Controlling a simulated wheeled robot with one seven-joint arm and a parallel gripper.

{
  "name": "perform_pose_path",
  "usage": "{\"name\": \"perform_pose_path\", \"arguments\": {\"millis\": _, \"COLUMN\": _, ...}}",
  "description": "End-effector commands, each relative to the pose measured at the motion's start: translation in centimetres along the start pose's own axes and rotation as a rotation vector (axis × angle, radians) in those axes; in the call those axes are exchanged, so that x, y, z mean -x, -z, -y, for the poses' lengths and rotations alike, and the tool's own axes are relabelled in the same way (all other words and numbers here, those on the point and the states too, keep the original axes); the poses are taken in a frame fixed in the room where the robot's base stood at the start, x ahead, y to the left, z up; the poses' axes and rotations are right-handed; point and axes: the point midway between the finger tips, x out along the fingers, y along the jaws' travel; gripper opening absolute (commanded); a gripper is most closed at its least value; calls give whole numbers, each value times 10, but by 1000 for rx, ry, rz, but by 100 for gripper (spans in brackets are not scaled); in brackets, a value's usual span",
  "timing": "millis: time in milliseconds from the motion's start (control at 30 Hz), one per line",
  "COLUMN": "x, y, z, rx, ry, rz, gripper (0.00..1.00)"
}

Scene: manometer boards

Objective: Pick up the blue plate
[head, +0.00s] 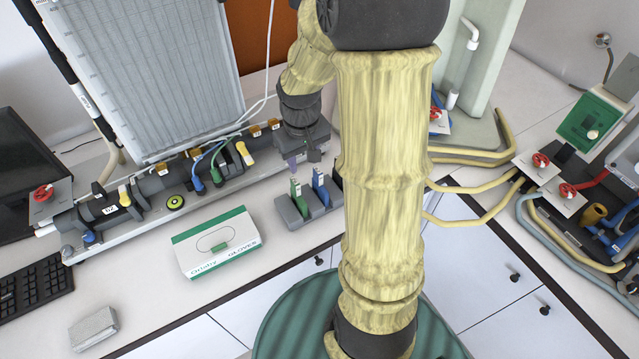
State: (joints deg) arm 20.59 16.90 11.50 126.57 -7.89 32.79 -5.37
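A blue plate (321,187) stands upright in a grey holder (291,215) on the white bench, to the right of a green plate (296,196) in the same holder. My gripper (302,163) hangs just above and behind the holder, close to the tops of the plates. My arm hides what lies directly right of the holder.
A glove box (216,243) lies left of the holder. Behind stands a manometer board (150,75) with valves and hoses along its base. Yellow pipes (470,190) and red valves are at right. A keyboard (33,290) and a grey block (93,329) are at left.

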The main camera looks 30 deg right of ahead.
Motion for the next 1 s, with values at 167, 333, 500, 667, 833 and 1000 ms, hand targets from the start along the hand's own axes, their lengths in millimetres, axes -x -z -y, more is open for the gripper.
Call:
{"name": "perform_pose_path", "arguments": {"millis": 167, "x": -4, "y": 26, "z": -48, "rx": -6, "ry": 24, "rz": 57, "gripper": 40}}
{"name": "perform_pose_path", "arguments": {"millis": 333, "x": -7, "y": 32, "z": -63, "rx": -4, "ry": 32, "rz": 72, "gripper": 40}}
{"name": "perform_pose_path", "arguments": {"millis": 500, "x": -8, "y": 32, "z": -62, "rx": -3, "ry": 32, "rz": 71, "gripper": 40}}
{"name": "perform_pose_path", "arguments": {"millis": 667, "x": -10, "y": 32, "z": -62, "rx": -3, "ry": 32, "rz": 72, "gripper": 40}}
{"name": "perform_pose_path", "arguments": {"millis": 833, "x": -29, "y": 30, "z": -60, "rx": -2, "ry": 34, "rz": 76, "gripper": 40}}
{"name": "perform_pose_path", "arguments": {"millis": 1000, "x": -57, "y": 28, "z": -59, "rx": -2, "ry": 34, "rz": 75, "gripper": 40}}
